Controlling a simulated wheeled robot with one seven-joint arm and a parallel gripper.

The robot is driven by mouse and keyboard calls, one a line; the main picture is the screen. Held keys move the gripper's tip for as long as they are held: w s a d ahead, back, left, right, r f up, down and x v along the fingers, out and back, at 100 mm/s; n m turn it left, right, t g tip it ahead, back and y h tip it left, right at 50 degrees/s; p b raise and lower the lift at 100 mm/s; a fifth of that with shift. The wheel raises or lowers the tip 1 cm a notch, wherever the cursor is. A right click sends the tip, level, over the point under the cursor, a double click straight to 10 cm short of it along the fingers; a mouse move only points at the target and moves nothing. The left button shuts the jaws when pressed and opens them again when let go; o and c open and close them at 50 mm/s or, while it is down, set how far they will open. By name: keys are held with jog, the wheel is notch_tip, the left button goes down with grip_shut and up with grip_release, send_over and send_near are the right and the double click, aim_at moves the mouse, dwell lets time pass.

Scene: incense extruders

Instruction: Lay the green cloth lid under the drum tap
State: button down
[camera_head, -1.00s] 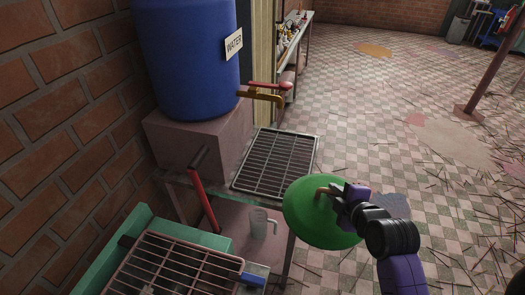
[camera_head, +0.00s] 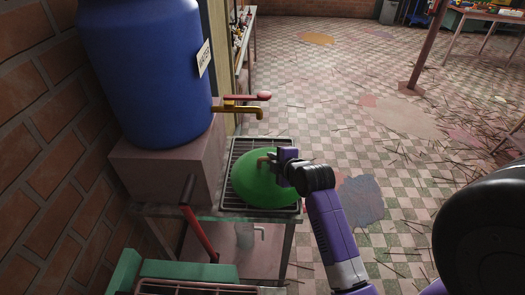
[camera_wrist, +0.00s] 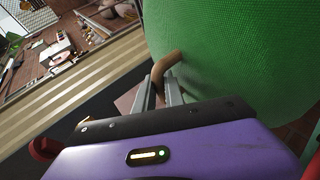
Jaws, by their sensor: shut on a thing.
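The green cloth lid (camera_head: 258,182) is a round, domed disc with a tan curved handle. My gripper (camera_head: 274,160) is shut on that handle. In the wrist view the fingers of my gripper (camera_wrist: 160,92) close around the handle (camera_wrist: 165,66), and the green lid (camera_wrist: 235,55) fills the upper right. The lid is over the metal grate (camera_head: 243,146) on the stand; I cannot tell whether it touches the grate. The drum tap (camera_head: 240,108), brass with a red lever, sticks out from the blue water drum (camera_head: 150,75), above and slightly behind the lid.
The drum stands on a block (camera_head: 160,168) beside the brick wall at the left. A green-framed rack (camera_head: 185,270) is at the front. Checkered floor with scattered sticks (camera_head: 400,180) is open at the right.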

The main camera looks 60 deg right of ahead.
jog(key=w+d, duration=0.2)
jog(key=w+d+p, duration=0.1)
jog(key=w+d, duration=0.2)
jog(key=shift+w, duration=0.25)
jog(key=shift+f+p, duration=0.45)
jog(key=shift+f, duration=1.35)
jog(key=c, duration=1.4)
grip_release()
jog(key=shift+f, duration=0.1)
jog(key=shift+c, duration=0.2)
jog(key=shift+o, duration=0.2)
